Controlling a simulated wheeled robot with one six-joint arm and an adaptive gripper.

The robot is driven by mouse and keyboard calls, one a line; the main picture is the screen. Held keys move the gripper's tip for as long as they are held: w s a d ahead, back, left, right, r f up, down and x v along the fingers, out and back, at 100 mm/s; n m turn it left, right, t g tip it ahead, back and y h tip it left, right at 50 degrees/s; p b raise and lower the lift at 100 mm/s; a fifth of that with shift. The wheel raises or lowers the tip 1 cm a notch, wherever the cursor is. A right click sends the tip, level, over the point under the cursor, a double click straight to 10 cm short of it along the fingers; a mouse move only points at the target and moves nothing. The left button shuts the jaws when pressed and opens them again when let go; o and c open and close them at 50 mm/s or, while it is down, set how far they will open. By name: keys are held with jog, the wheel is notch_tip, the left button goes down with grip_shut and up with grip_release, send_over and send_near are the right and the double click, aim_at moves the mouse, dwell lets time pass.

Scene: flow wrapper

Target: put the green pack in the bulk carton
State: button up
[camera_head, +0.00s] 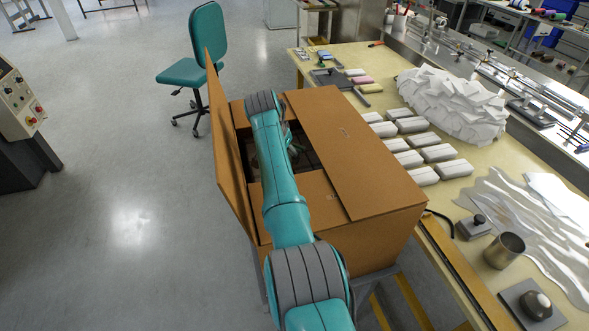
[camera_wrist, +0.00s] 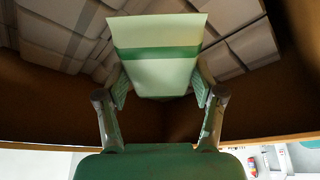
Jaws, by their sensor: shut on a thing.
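In the wrist view my gripper (camera_wrist: 160,84) is shut on the pale green pack (camera_wrist: 156,34), which has a darker green band across it. One finger presses on each side of the pack. The bulk carton (camera_head: 375,237) stands open-topped beside the table in the head view, and my arm reaches down into its opening. Its brown inner wall shows in the wrist view (camera_wrist: 50,105), so the pack is within or right at the carton. Grey-white packs (camera_wrist: 50,40) lie beyond the green pack.
A tall flap (camera_head: 232,160) stands up on the carton's left, and a wide flap (camera_head: 355,150) lies at its right. The table (camera_head: 455,200) holds rows of white packs (camera_head: 408,158) and a white heap (camera_head: 455,105).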

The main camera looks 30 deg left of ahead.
jog(key=shift+f, duration=2.95)
jog(key=shift+f, duration=0.15)
jog(key=o, duration=0.9)
jog(key=shift+c, duration=0.2)
jog(key=v, duration=1.2)
jog(key=shift+w, duration=0.1)
